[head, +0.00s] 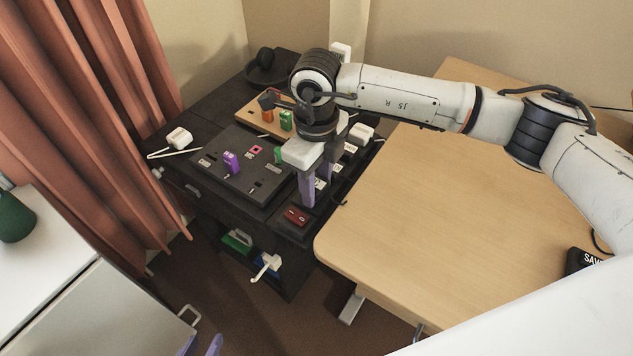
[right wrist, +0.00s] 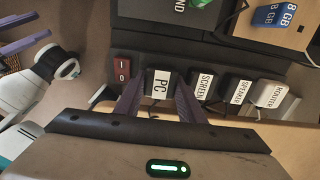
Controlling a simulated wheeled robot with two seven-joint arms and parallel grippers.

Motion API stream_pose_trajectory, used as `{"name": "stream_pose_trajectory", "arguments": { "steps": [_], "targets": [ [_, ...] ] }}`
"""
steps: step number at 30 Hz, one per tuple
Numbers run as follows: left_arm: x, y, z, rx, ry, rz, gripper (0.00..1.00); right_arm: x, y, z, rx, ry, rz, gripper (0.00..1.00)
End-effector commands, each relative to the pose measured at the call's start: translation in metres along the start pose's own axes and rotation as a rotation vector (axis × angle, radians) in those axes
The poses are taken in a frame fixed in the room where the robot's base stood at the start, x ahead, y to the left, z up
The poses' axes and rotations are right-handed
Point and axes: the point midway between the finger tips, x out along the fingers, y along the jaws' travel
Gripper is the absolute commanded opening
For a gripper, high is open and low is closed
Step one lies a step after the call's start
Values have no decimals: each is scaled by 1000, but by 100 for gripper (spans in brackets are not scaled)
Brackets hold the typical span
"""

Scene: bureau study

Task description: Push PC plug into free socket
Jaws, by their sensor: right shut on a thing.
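The PC plug (right wrist: 160,84), black with a white "PC" label, sits between the fingers of my right gripper (right wrist: 160,92), which is shut on it. In the head view my right gripper (head: 317,190) reaches down over the black power strip (head: 312,205), beside its red switch. The PC plug is in line with the SCREEN plug (right wrist: 201,85), SPEAKER plug (right wrist: 237,91) and ROUTER plug (right wrist: 270,94). I cannot tell how deep it sits; the socket face beneath is hidden. My left gripper (head: 201,347) is empty at the bottom edge, its purple fingers apart.
The red switch (head: 297,216) is at the strip's near end. A dark board (head: 235,175) with a purple block lies to the left, and a wooden tray (head: 250,115) behind. The wooden desk (head: 440,200) is mostly clear on the right. A white plug (head: 179,138) lies far left.

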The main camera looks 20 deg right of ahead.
Motion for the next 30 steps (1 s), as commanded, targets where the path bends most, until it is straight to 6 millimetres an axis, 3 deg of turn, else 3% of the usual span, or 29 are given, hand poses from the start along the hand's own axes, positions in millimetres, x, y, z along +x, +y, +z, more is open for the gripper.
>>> {"name": "stream_pose_trajectory", "arguments": {
  "steps": [13, 14, 17, 27, 30],
  "targets": [
    [0, 1, 8, -3, -11, 1, 31, 4, 0, 0, 0, 0, 0, 16],
    [0, 1, 8, -3, -11, 1, 31, 4, 0, 0, 0, 0, 0, 39],
    [0, 1, 8, -3, -10, 1, 31, 4, 1, 0, -1, 1, 1, 56],
    [1, 1, 2, -8, -3, 4, 31, 5, -1, -1, 2, 3, -2, 57],
    [-3, 1, -6, -7, 9, 5, 31, -12, -2, 0, 2, -1, -4, 57]
  ]
}}
